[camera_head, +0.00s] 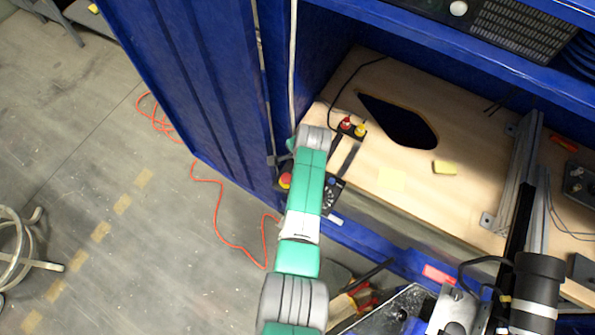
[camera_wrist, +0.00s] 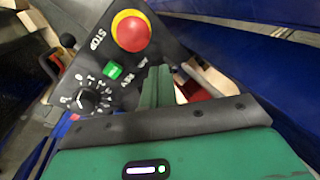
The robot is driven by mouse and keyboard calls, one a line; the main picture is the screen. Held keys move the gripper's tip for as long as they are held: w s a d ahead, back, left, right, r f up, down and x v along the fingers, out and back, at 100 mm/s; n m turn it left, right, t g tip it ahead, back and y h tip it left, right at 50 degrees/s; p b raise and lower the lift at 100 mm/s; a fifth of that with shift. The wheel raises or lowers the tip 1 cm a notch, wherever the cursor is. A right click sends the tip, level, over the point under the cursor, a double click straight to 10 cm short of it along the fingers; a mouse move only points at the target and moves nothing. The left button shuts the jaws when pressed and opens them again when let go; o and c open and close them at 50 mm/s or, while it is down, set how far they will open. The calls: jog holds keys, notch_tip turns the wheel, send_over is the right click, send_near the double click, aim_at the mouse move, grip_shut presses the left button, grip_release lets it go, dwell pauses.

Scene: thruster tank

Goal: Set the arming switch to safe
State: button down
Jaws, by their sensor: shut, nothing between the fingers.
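A dark control panel (camera_wrist: 85,50) fills the upper left of the wrist view, tilted in the picture. It carries a red STOP button (camera_wrist: 132,33) on a yellow ring, a lit green button (camera_wrist: 112,70) and a black rotary knob (camera_wrist: 92,101) with markings around it. I cannot tell which control is the arming switch. My gripper (camera_wrist: 157,76) is shut and empty; its green fingers appear beside the green button, and contact cannot be told. In the head view my arm covers much of the panel (camera_head: 329,197), leaving its red button (camera_head: 285,180) and knob visible.
A wooden bench (camera_head: 455,130) with a dark cut-out lies right of my arm. A red knob (camera_head: 346,123) and yellow knob (camera_head: 360,130) stand near its left edge, with a black cable. A blue cabinet wall (camera_head: 190,70) rises at left. An orange cable (camera_head: 220,220) lies on the floor.

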jog(key=shift+r+p, duration=0.75)
jog(key=shift+r, duration=0.05)
jog(key=shift+r, duration=0.2)
jog(key=p+v, duration=0.9)
jog(key=p, duration=0.1)
jog(key=shift+w+d+r, duration=0.25)
jog(key=shift+d+r, duration=0.05)
